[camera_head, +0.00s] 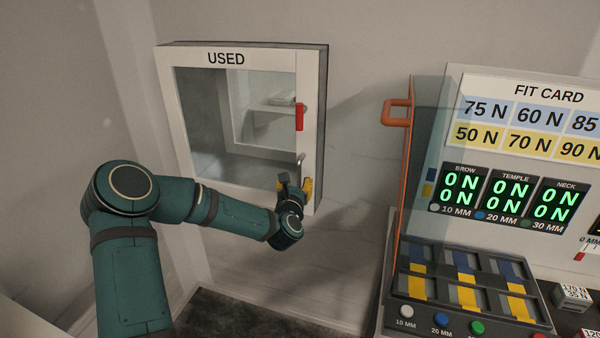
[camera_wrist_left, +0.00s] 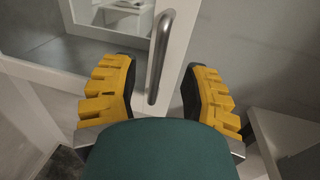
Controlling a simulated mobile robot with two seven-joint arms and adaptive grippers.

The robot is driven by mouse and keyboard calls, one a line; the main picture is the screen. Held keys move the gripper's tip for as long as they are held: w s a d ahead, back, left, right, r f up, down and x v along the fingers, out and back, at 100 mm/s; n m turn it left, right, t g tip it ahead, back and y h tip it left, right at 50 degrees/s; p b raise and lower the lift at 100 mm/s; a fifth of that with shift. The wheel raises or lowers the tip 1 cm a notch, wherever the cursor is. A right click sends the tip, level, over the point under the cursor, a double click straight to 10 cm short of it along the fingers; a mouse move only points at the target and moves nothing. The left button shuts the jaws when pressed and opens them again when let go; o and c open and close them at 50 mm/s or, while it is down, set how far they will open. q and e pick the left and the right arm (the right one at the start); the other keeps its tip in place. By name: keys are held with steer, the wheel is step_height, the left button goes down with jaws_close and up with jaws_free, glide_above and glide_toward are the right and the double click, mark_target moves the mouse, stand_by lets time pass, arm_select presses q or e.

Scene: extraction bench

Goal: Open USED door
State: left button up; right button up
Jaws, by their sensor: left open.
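The USED door (camera_head: 212,140) is a white-framed glass door on a wall cabinet, and it looks shut. Its metal bar handle (camera_head: 300,163) is upright near the lower right of the frame. A red piece (camera_head: 299,117) sits above the handle. My left gripper (camera_head: 294,184) is at the lower end of the handle. In the left wrist view the handle (camera_wrist_left: 159,58) stands between the two open yellow fingers (camera_wrist_left: 157,92), ahead of them and apart from both. My right gripper is not in view.
An orange handle (camera_head: 396,112) sticks out from the edge of a panel to the right of the cabinet. A console with FIT CARD (camera_head: 548,92), green displays (camera_head: 512,190) and coloured buttons fills the right side. The wall between cabinet and console is bare.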

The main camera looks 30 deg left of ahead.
mark_target(298, 172)
arm_select(q)
steer(key=x, duration=0.7)
jaws_close()
